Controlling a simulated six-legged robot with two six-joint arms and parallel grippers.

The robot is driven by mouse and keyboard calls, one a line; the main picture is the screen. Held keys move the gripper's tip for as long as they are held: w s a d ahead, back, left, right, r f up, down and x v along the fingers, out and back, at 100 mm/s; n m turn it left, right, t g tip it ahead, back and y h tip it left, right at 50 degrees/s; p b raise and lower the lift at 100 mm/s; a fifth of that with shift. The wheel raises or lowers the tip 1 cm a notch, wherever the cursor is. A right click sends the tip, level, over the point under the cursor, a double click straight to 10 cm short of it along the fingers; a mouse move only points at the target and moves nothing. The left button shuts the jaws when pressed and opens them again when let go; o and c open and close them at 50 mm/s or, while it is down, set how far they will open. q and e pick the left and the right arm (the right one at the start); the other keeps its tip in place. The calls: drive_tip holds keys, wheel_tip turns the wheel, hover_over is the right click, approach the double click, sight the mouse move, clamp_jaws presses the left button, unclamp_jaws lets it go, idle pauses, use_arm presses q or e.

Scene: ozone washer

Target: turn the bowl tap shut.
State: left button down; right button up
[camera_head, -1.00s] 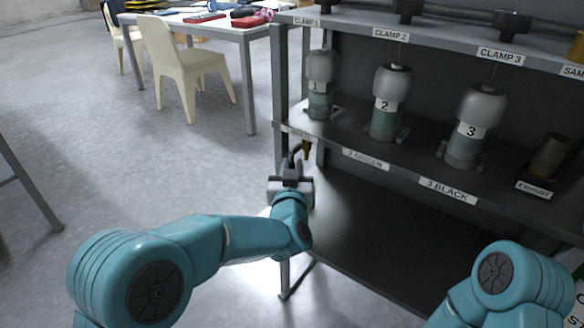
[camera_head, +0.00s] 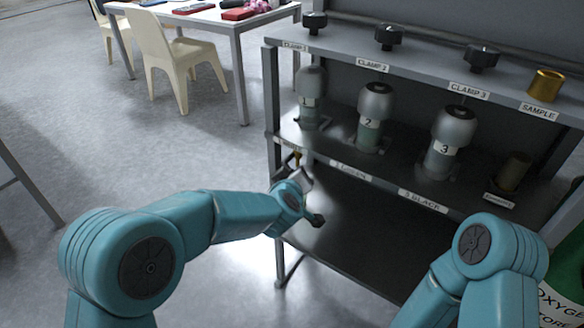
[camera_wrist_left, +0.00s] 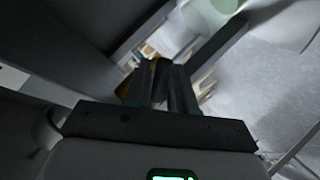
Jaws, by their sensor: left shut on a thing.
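A small brass tap (camera_head: 297,157) hangs under the shelf's front edge at its left end, below the first bowl. I take it for the bowl tap. My left gripper (camera_head: 299,174) is right below it, its fingers mostly hidden by my wrist. In the left wrist view my left gripper (camera_wrist_left: 162,75) has its dark fingers close together, shut on the tap; a bit of brass (camera_wrist_left: 125,88) shows beside them. The tap's handle and its angle are hidden. My right arm is at the lower right; its gripper is out of view.
Three numbered grey bowls (camera_head: 309,97) stand on the middle shelf (camera_head: 400,180) with a brass exhaust cup (camera_head: 514,172). Black clamp knobs (camera_head: 388,37) and a brass sample cup (camera_head: 545,86) are above. A rack post (camera_head: 271,100) stands close to my left gripper. A green oxygen cylinder (camera_head: 565,262) is lower right.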

use_arm(q)
drive_tip(key=shift+s+d+r+n+g+h+p, duration=0.15)
drive_tip(key=shift+r+n+g+h+p, duration=0.3)
drive_tip(key=shift+n+g, duration=0.1)
drive_tip(key=shift+s+d+r+n+g+h+p, duration=0.1)
drive_tip(key=shift+r+n+g+h+p, duration=0.25)
drive_tip(key=shift+n+g+p, duration=0.15)
drive_tip(key=shift+d+r+n+g+h, duration=0.1)
drive_tip(key=shift+r+n+g+h, duration=0.15)
drive_tip(key=shift+n+h, duration=0.25)
drive_tip(key=shift+s+d+r+n+g+h, duration=0.1)
drive_tip(key=shift+r+n+g+h, duration=0.25)
drive_tip(key=shift+n+g+h, duration=0.25)
drive_tip(key=shift+r+n, duration=0.2)
drive_tip(key=shift+n, duration=0.05)
drive_tip(key=c, duration=1.1)
unclamp_jaws()
